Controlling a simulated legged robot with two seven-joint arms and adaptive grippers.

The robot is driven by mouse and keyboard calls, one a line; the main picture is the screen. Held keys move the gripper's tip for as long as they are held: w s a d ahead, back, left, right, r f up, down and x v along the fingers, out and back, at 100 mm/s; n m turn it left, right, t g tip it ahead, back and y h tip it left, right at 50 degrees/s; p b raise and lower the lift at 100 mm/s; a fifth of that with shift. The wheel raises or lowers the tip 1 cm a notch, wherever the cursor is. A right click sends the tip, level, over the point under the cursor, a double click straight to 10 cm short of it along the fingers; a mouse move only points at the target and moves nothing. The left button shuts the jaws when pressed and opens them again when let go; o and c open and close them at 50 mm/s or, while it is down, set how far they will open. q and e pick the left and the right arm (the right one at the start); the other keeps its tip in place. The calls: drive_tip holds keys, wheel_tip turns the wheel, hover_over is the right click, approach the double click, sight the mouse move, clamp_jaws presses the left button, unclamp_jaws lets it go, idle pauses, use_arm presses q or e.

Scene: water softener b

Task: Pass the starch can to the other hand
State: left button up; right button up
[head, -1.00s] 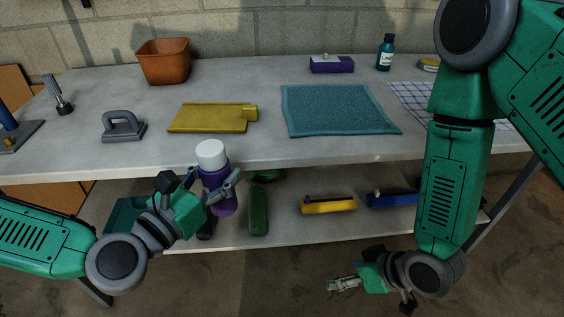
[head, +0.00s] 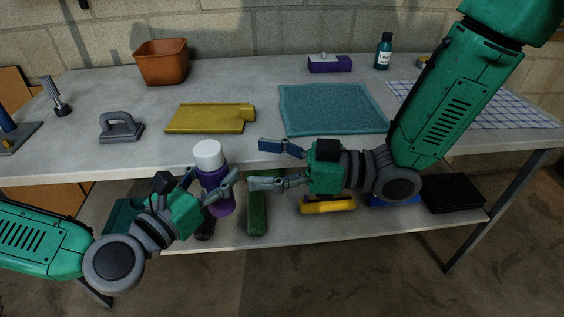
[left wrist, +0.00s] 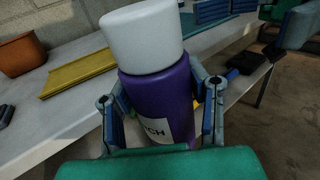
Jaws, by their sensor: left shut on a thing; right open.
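The starch can (head: 213,180) is purple with a white cap and stands upright in front of the table's front edge. My left gripper (head: 212,193) is shut around its body. In the left wrist view, the can (left wrist: 158,90) fills the middle between the two fingers (left wrist: 161,115), with part of a white label showing. My right gripper (head: 265,165) is open and empty, to the right of the can, its fingers pointing left towards it with a gap between.
The lower shelf (head: 285,228) carries a green item (head: 257,212) and a yellow item (head: 328,206).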

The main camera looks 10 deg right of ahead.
sight(225, 161)
use_arm(q)
drive_tip(key=shift+a, duration=0.75)
use_arm(e)
drive_tip(key=x, duration=0.8)
drive_tip(key=shift+a, duration=0.45)
use_arm(q)
drive_tip(key=shift+d, duration=0.15)
use_arm(e)
drive_tip(key=shift+a, duration=0.2)
use_arm(q)
drive_tip(key=shift+d, duration=0.5)
use_arm(e)
drive_tip(key=shift+w+d, duration=0.15)
drive_tip(key=shift+d, duration=0.05)
use_arm(q)
drive_tip(key=shift+a, duration=0.35)
use_arm(e)
drive_tip(key=shift+a, duration=0.3)
drive_tip(key=c, duration=1.5)
use_arm(q)
drive_tip(key=o, duration=1.5)
drive_tip(key=shift+a, duration=0.15)
use_arm(e)
drive_tip(key=shift+a, duration=0.15)
use_arm(q)
drive_tip(key=shift+d, duration=0.2)
use_arm(e)
drive_tip(key=shift+d, duration=0.3)
